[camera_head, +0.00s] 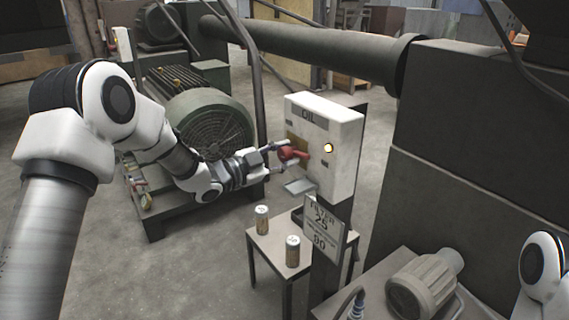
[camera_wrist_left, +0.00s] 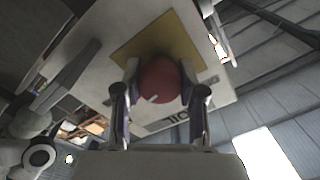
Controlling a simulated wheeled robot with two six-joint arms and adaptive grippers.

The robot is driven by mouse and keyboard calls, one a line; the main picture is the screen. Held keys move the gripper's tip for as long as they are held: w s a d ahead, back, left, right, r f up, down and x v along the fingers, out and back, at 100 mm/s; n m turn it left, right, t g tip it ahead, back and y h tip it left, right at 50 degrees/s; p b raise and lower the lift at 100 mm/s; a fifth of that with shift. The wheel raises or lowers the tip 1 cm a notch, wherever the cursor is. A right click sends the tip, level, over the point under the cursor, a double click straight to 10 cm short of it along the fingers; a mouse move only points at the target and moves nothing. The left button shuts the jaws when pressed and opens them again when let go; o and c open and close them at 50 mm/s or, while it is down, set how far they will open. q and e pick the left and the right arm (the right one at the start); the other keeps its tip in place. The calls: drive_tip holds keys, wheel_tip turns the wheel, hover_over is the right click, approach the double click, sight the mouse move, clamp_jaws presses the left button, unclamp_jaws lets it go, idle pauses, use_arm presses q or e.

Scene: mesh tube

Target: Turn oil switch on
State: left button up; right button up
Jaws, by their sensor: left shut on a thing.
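The oil switch is a red knob (camera_head: 291,153) on a yellow plate, on the front of a white box (camera_head: 345,125) marked OIL. My left gripper (camera_head: 281,155) is at the knob, with a finger on each side of it. In the left wrist view the red knob (camera_wrist_left: 159,80) sits between the two fingers (camera_wrist_left: 160,92), in front of the yellow plate (camera_wrist_left: 135,48). The gripper is shut on the knob. A round lamp (camera_head: 328,147) to the right of the knob looks lit, pale yellow. My right gripper is not in view.
A small table (camera_head: 262,262) with two cans (camera_head: 262,219) (camera_head: 292,251) stands below the box. A FILTER sign (camera_head: 324,232) hangs on the post. A green motor (camera_head: 205,120) stands behind my left arm. A large dark machine (camera_head: 470,150) fills the right.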

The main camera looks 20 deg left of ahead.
use_arm(q)
drive_tip(key=shift+f+m+b, duration=0.1)
drive_tip(key=shift+m+b, duration=0.85)
drive_tip(key=shift+m, duration=0.45)
drive_tip(key=o, duration=1.2)
drive_tip(key=shift+c, duration=0.2)
drive_tip(key=v, duration=1.2)
drive_tip(key=shift+a, duration=0.1)
